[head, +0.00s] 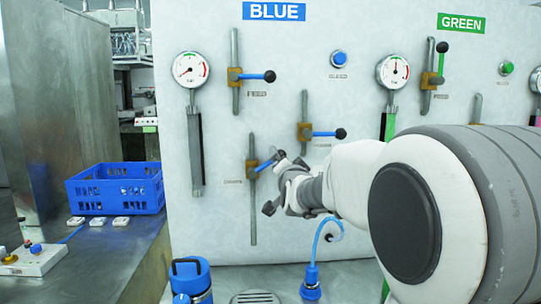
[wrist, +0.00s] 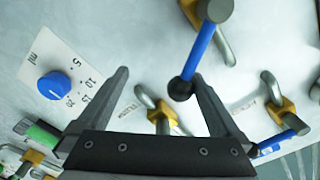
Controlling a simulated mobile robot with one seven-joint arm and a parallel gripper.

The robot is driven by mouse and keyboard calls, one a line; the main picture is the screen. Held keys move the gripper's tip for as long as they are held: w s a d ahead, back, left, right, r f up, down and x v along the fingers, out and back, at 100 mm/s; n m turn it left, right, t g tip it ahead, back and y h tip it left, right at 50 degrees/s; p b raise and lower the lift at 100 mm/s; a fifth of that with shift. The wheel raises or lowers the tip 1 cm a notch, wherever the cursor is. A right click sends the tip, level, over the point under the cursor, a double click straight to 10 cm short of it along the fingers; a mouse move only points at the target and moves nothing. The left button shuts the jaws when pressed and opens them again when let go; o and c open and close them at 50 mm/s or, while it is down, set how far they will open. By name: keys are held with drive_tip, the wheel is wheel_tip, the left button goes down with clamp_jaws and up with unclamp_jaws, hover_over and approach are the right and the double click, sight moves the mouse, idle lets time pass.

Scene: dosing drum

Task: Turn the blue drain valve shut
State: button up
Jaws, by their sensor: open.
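The blue drain valve (head: 252,170) is a brass body on a vertical grey pipe, low on the white panel. Its blue lever (head: 265,166) slants up to the right, off the line of the pipe, towards my gripper (head: 275,182). The black knob at the lever end is largely confused with a gripper finger in the head view. In the wrist view a blue lever (wrist: 201,46) with a black knob reaches between the tips of my open gripper (wrist: 162,76). The knob lies nearer the right finger; I cannot tell whether they touch.
Above are a blue feed valve (head: 235,76) and another blue-lever valve (head: 305,131), both levers pointing right. A green-lever feed valve (head: 430,80) points up. Gauges hang on the panel. A blue crate (head: 115,188) stands left; a blue bottle (head: 190,280) is in front.

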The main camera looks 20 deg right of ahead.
drive_tip(key=shift+d+f+b, duration=0.15)
drive_tip(key=shift+f+b, duration=0.35)
drive_tip(key=shift+f, duration=0.05)
drive_tip(key=shift+d+f+b, duration=0.15)
drive_tip(key=shift+f+b, duration=0.35)
wheel_tip(320, 180, down, 2)
drive_tip(key=shift+f+b, duration=0.1)
drive_tip(key=shift+b, duration=1.15)
drive_tip(key=shift+a+r, duration=0.45)
drive_tip(key=shift+r, duration=0.1)
drive_tip(key=s+a+b, duration=0.1)
drive_tip(key=s+b, duration=0.2)
drive_tip(key=s, duration=0.5)
drive_tip(key=shift+s+a, duration=0.4)
